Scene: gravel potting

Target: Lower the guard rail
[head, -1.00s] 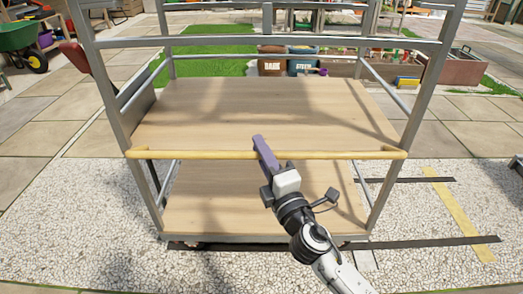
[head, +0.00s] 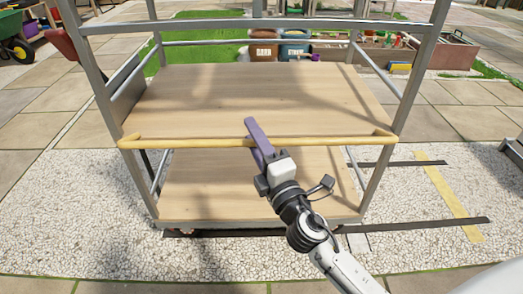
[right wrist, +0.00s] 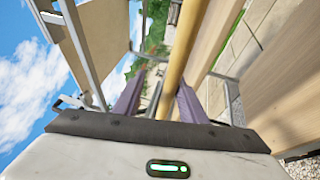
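The yellow guard rail (head: 200,143) runs across the front of a grey-framed cart, level in the picture with the front edge of its upper wooden shelf (head: 250,90). My right gripper (head: 257,138) is at the middle of the rail, with a purple finger crossing over it. In the right wrist view the rail (right wrist: 178,65) passes between the two spread purple fingers of my gripper (right wrist: 158,100). It lies closer to the right-hand finger, with a clear gap to the left-hand one. My left gripper is not in view.
The cart's grey posts (head: 388,130) stand at both sides of the rail. A lower wooden shelf (head: 230,185) is below. Two bins (head: 263,46) and planters are behind the cart. A green wheelbarrow (head: 12,22) is at the far left. Gravel ground (head: 60,215) in front is open.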

